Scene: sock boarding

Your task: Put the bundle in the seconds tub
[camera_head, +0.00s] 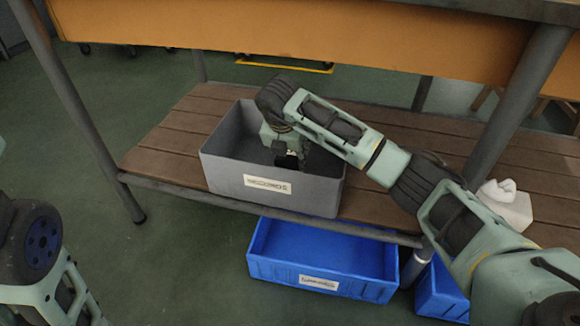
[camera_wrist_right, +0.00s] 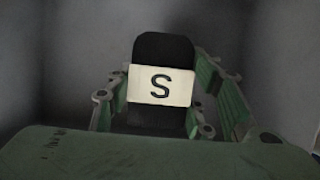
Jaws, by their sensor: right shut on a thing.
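The bundle (camera_wrist_right: 161,85) is a dark folded sock roll with a pale band marked "S". In the right wrist view it stands between the fingers of my right gripper (camera_wrist_right: 155,110), which is shut on it. In the head view my right gripper (camera_head: 288,158) reaches down inside a grey tub (camera_head: 225,178) with a white label on its front. I cannot read that label clearly. The bundle is mostly hidden there by the gripper and the tub. I cannot tell whether it touches the tub floor. My left gripper is not in view; only part of the left arm shows.
The grey tub stands on a slatted wooden shelf (camera_head: 165,140) under a table. A blue tub (camera_head: 270,268) with a label sits on the floor below, another blue one (camera_head: 440,292) to its right. A white object (camera_head: 508,205) stands on the shelf's right. Metal legs frame the shelf.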

